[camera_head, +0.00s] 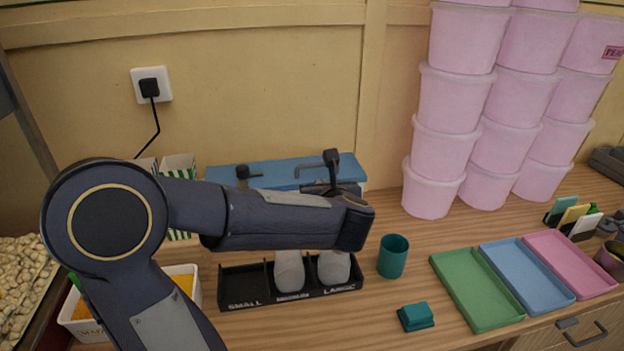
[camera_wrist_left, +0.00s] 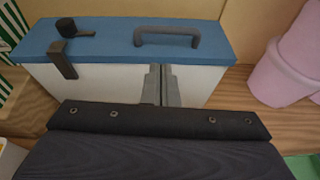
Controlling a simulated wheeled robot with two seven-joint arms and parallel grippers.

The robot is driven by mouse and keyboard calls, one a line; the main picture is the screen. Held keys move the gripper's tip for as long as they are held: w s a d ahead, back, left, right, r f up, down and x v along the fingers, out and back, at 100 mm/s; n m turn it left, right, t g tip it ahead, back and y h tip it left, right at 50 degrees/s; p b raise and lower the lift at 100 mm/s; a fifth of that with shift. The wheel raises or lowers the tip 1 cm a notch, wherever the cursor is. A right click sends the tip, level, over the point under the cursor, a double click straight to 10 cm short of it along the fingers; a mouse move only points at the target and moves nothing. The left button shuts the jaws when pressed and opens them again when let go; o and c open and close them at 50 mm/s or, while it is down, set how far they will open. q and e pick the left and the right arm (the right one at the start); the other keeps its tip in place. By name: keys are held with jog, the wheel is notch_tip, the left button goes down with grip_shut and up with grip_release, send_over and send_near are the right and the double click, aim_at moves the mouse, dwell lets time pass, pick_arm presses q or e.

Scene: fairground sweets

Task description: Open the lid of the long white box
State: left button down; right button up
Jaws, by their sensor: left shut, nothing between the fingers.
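The long white box (camera_wrist_left: 100,82) stands against the wall with its blue lid (camera_head: 225,178) down; the lid fills the top of the left wrist view (camera_wrist_left: 110,42). A dark bar handle (camera_wrist_left: 168,34) sits on the lid. A black knob (camera_wrist_left: 66,27) and a black latch piece (camera_wrist_left: 63,62) over the front edge are at the lid's left. My left gripper (camera_wrist_left: 162,70) is shut and empty, its fingertips at the box's front, just below the lid edge under the handle. I cannot tell whether they touch. In the head view my left arm hides most of the box. My right gripper is not in view.
A black holder (camera_head: 242,304) marked SMALL and LARGE and a teal cup (camera_head: 393,256) stand in front of the box. Stacked pink tubs (camera_head: 433,187) are to its right, striped cartons (camera_head: 180,168) to its left. Coloured trays (camera_head: 480,303) and a teal block (camera_head: 416,317) lie at right.

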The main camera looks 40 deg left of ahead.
aim_at(309, 164)
pick_arm(q)
jog(key=shift+n+g, duration=0.3)
jog(key=shift+n, duration=0.1)
jog(key=x, duration=1)
jog(key=shift+s+a, duration=0.15)
jog(key=shift+w+a+r, duration=0.1)
jog(key=shift+a+r, duration=0.05)
jog(key=shift+r, duration=0.4)
jog(key=shift+w+a+r, duration=0.15)
jog(key=shift+r, duration=0.45)
jog(key=w+a+r+p, duration=0.3)
jog(key=w+a+r, duration=0.4)
jog(key=a+r, duration=0.1)
jog(key=shift+a+p, duration=0.3)
jog(key=shift+s+r, duration=0.1)
jog(key=shift+r, duration=0.05)
dwell(0.3)
